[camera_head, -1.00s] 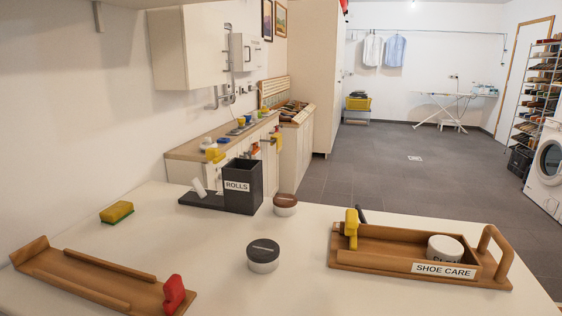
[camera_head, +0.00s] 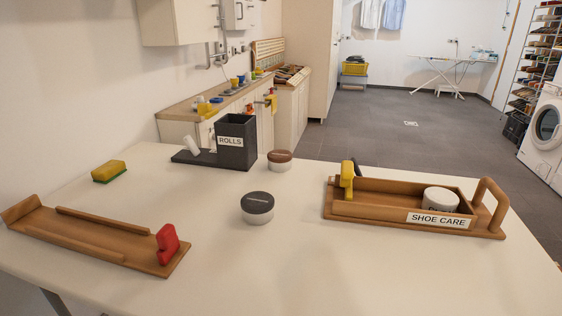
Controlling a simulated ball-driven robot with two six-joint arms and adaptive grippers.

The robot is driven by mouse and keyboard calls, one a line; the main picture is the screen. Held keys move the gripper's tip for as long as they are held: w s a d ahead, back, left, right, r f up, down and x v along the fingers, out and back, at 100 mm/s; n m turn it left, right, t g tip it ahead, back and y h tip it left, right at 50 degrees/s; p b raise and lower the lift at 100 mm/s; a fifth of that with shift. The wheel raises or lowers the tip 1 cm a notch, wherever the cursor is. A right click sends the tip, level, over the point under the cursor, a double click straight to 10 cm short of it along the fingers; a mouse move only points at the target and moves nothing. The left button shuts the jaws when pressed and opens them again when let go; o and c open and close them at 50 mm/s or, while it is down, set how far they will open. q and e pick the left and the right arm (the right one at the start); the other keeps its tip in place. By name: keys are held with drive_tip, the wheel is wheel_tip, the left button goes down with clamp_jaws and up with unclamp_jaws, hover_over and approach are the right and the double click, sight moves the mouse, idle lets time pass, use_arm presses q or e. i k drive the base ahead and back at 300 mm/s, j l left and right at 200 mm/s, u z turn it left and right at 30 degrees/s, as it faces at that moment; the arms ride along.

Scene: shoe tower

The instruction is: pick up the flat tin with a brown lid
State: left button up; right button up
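The flat tin with a brown lid (camera_head: 279,160) stands upright on the white table, just right of the dark box marked ROLLS. Its side is pale. A similar tin with a black lid (camera_head: 257,207) stands in front of it and a little to the left, apart from it. Neither of my grippers shows in the head view.
The white table (camera_head: 290,275) is bare at the front. The ROLLS box (camera_head: 236,143) stands close left of the brown-lidded tin. A wooden SHOE CARE tray (camera_head: 440,219) is at right. A wooden rack with a red end piece (camera_head: 167,244) and a sponge (camera_head: 109,171) are at left.

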sight(279, 160)
drive_tip(key=z, duration=2.85)
drive_tip(key=i+l+z, duration=0.65)
drive_tip(key=i+z, duration=0.3)
drive_tip(key=i+j+u, duration=0.25)
drive_tip(key=u, duration=0.15)
drive_tip(key=i+u, duration=1.25)
drive_tip(key=i+l+u, duration=0.25)
drive_tip(key=u, duration=0.15)
drive_tip(key=i+j+u, duration=0.2)
drive_tip(key=i+u, duration=0.15)
drive_tip(key=i, duration=0.3)
drive_tip(key=i+u, duration=0.35)
drive_tip(key=i, duration=0.35)
drive_tip(key=i+l+u, duration=0.1)
drive_tip(key=i+u, duration=0.25)
drive_tip(key=i, duration=0.35)
drive_tip(key=i+j+u, duration=0.15)
drive_tip(key=i+u, duration=0.7)
drive_tip(key=i, duration=0.2)
drive_tip(key=i+l+u, duration=0.2)
drive_tip(key=i+u, duration=0.2)
drive_tip(key=i+l+u, duration=0.4)
drive_tip(key=i, duration=0.2)
drive_tip(key=i+j+u, duration=0.3)
drive_tip(key=i+u, duration=0.6)
drive_tip(key=i, duration=0.25)
drive_tip(key=i+l+u, duration=0.1)
drive_tip(key=i+u, duration=0.4)
drive_tip(key=i, duration=0.15)
